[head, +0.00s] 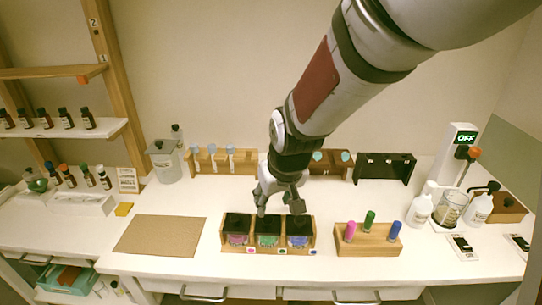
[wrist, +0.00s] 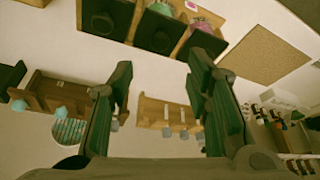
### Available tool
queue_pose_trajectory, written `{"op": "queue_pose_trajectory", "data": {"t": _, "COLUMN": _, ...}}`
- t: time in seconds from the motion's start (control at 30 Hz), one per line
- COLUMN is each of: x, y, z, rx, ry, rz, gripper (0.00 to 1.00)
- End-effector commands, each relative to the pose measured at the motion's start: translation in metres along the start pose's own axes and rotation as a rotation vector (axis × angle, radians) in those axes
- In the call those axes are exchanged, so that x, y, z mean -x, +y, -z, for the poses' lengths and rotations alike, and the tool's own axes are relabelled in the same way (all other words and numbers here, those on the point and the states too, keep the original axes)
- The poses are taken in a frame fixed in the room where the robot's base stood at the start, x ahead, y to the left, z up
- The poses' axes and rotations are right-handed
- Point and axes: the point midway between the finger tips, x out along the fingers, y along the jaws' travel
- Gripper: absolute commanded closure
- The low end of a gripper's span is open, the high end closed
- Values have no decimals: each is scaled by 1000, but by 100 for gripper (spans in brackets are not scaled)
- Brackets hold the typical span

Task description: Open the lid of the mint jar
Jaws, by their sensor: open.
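A wooden rack (head: 222,237) holds three jars with dark square lids, side by side. The middle jar (head: 268,240) has green contents and a green tag, and I take it for the mint jar; its label is too small to read. Its lid (head: 267,222) looks shut. The left jar (head: 237,239) is pink and the right jar (head: 298,240) is blue-violet. My gripper (head: 280,207) is open and empty, above and just behind the middle and right jars. In the wrist view my gripper's fingers (wrist: 160,66) are spread, with the middle jar's lid (wrist: 158,30) beyond them, apart from it.
A wooden stand (head: 367,240) with pink, green and blue sticks stands right of the rack. A brown mat (head: 162,235) lies left. Wooden racks (head: 225,162) and a black rack (head: 384,168) line the wall behind. White bottles (head: 419,210) stand at right. The front edge is clear.

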Motion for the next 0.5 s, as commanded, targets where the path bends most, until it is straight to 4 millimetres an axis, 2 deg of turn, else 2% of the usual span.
{"op": "queue_pose_trajectory", "data": {"t": 0.03, "x": -14, "y": 1, "z": -1, "rx": -1, "ry": -5, "rz": -2, "gripper": 56}}
{"op": "queue_pose_trajectory", "data": {"t": 0.2, "x": -47, "y": 2, "z": -1, "rx": -1, "ry": -4, "rz": -2, "gripper": 56}}
{"op": "queue_pose_trajectory", "data": {"t": 0.4, "x": -77, "y": 1, "z": -1, "rx": -1, "ry": -3, "rz": -1, "gripper": 56}}
{"op": "queue_pose_trajectory", "data": {"t": 0.5, "x": -86, "y": 1, "z": 0, "rx": -1, "ry": -1, "rz": -1, "gripper": 56}}
